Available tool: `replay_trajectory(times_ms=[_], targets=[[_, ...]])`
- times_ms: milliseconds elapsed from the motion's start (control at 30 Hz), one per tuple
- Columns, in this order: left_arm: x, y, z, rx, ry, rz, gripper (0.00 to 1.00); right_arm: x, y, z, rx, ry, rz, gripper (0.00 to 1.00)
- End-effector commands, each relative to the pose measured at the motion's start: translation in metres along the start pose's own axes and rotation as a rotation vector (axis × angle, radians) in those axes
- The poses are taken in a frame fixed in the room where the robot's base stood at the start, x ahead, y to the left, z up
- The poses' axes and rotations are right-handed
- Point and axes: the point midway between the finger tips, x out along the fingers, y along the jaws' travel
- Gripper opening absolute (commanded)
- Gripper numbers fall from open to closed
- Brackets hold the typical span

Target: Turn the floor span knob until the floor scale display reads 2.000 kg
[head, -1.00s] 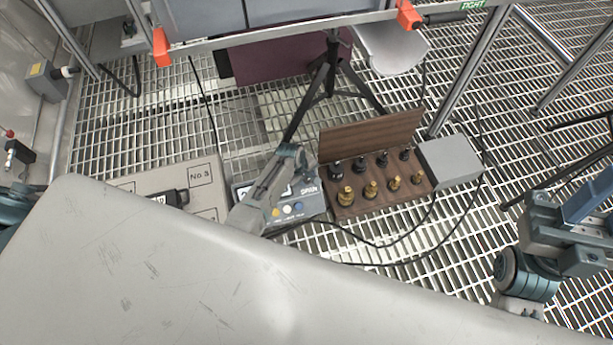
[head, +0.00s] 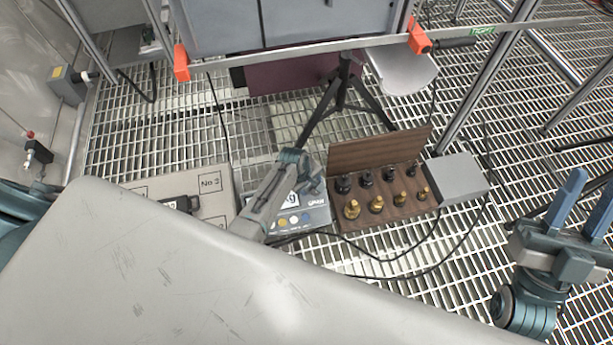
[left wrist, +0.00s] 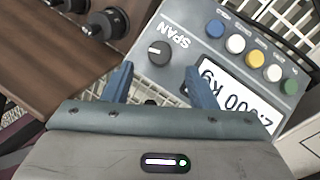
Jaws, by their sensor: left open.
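The grey floor scale display box (head: 318,217) sits on the grating in the head view, partly hidden by my left arm. In the left wrist view, the round black span knob (left wrist: 159,47) has a pale pointer mark, beside the word SPAN. The lit display (left wrist: 236,98) appears to read 2.000 kg, turned in the picture and partly behind a finger. My left gripper (left wrist: 160,78) is open, its blue fingers either side of the knob in the picture, tips short of it and apart from it. My right gripper (head: 592,180) is open and empty at the right.
A wooden case (head: 375,155) of black and brass weights stands right of the display box, with a grey box (head: 457,178) beyond it. Black cables and a tripod (head: 340,92) stand close by.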

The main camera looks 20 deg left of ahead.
Motion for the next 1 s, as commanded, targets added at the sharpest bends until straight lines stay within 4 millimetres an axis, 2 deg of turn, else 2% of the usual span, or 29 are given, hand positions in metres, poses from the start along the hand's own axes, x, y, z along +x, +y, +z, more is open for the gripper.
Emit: replay_trajectory(times_ms=[300,500,700,1000], targets=[[-0.031,0.0,0.0,0.0,0.001,0.0,0.52,-0.024,0.001,0.056,0.046,-0.382,0.025,0.32],[-0.044,0.0,0.0,0.0,0.0,0.0,0.52,-0.043,-0.001,0.079,0.068,-0.55,0.033,0.32],[-0.049,0.0,0.0,0.0,0.0,-0.001,0.52,-0.053,-0.002,0.087,0.077,-0.617,0.035,0.32],[-0.049,0.0,0.0,0.0,0.0,-0.001,0.52,-0.054,-0.002,0.088,0.078,-0.622,0.035,0.32]])
